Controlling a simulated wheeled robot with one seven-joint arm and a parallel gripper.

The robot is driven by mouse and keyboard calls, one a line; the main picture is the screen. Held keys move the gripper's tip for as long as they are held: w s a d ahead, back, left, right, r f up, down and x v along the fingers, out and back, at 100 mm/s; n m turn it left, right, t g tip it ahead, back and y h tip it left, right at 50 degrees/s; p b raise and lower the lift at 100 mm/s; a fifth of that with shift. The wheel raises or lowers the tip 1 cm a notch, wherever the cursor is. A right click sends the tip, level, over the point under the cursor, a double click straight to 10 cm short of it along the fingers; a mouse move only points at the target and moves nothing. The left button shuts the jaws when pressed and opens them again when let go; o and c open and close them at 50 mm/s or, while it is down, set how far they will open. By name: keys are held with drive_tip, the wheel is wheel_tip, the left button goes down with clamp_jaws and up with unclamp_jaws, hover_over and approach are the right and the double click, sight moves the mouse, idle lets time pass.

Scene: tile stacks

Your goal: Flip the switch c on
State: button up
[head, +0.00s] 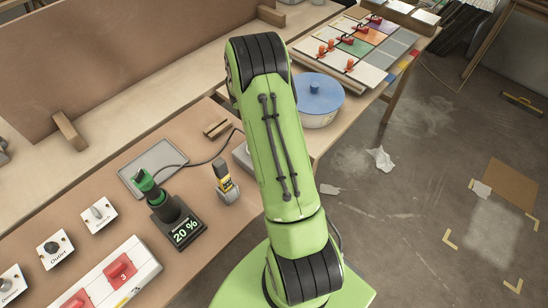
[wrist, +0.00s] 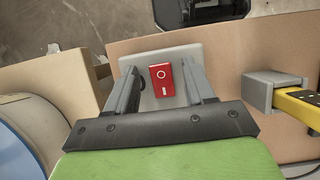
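A red rocker switch (wrist: 161,80) with small white marks sits on a light grey box (wrist: 151,99) in the wrist view. No letter c is readable on it, and I cannot tell whether it is on or off. My gripper (wrist: 159,70) is open, with one finger on each side of the red switch and nothing held. I cannot tell whether the fingers touch the box. In the head view my arm hides the gripper and the red switch; only an edge of the grey box (head: 241,155) shows.
A yellow tool in a grey holder (head: 225,183) stands close beside the box. A green-handled tool on a stand reading 20 % (head: 184,231), white knob plates (head: 99,214) and a white strip with red switches (head: 122,271) lie further left. A blue-lidded pot (head: 319,95) stands behind.

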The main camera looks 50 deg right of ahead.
drive_tip(key=p+v, duration=0.3)
drive_tip(key=v, duration=1.2)
drive_tip(key=shift+r, duration=0.35)
drive_tip(key=shift+w, duration=0.1)
drive_tip(key=s+a+r+t, duration=0.4)
drive_tip(key=s+a+r, duration=0.1)
drive_tip(key=a+r, duration=0.3)
drive_tip(key=s+a+r+t, duration=0.3)
drive_tip(key=s+a+r, duration=0.3)
drive_tip(key=a+r, duration=0.15)
drive_tip(key=s+a+f+t, duration=0.1)
drive_tip(key=s+a+t, duration=0.2)
drive_tip(key=s+a, duration=0.2)
drive_tip(key=shift+s, duration=0.6)
